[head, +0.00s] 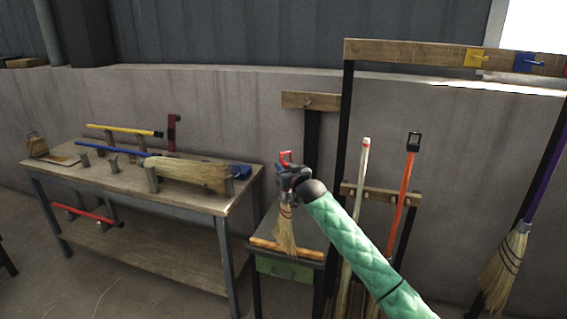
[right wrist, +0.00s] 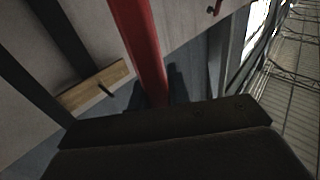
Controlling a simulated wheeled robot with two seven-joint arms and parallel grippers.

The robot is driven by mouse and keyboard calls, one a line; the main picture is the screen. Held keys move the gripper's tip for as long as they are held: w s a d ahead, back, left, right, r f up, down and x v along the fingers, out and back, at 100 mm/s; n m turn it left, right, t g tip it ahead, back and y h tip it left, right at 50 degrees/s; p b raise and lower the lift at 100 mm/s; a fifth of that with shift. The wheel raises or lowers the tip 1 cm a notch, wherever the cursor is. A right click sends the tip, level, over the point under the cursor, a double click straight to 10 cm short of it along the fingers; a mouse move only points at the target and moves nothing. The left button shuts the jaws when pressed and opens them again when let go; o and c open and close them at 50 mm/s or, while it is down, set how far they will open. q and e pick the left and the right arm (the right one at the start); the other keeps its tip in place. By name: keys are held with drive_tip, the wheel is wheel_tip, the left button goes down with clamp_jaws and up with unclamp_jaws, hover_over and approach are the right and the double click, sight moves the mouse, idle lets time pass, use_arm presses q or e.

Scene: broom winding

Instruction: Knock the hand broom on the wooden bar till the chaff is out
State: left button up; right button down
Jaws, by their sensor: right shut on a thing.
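The hand broom (head: 285,236) hangs bristles down from my right gripper (head: 291,183), which is shut on its handle. The handle's red end shows above the gripper, and the red handle (right wrist: 138,45) also shows in the right wrist view. The wooden bar (head: 265,244) lies across a small stand with a green front. The straw tips overlap the bar in the head view; I cannot tell whether they touch it. Any chaff in the bristles is too small to make out. My left gripper is not in view.
A workbench (head: 180,200) at left carries a large broom (head: 190,172) on metal supports, with a blue and a yellow pole. A rack (head: 348,120) at right holds upright poles. A purple-handled broom (head: 505,262) hangs at far right. A wooden wall piece (head: 310,101) is behind the stand.

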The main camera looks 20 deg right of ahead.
sight(283, 154)
drive_tip(key=shift+r+p, duration=1.7)
drive_tip(key=shift+r, duration=0.85)
drive_tip(key=shift+w, duration=0.1)
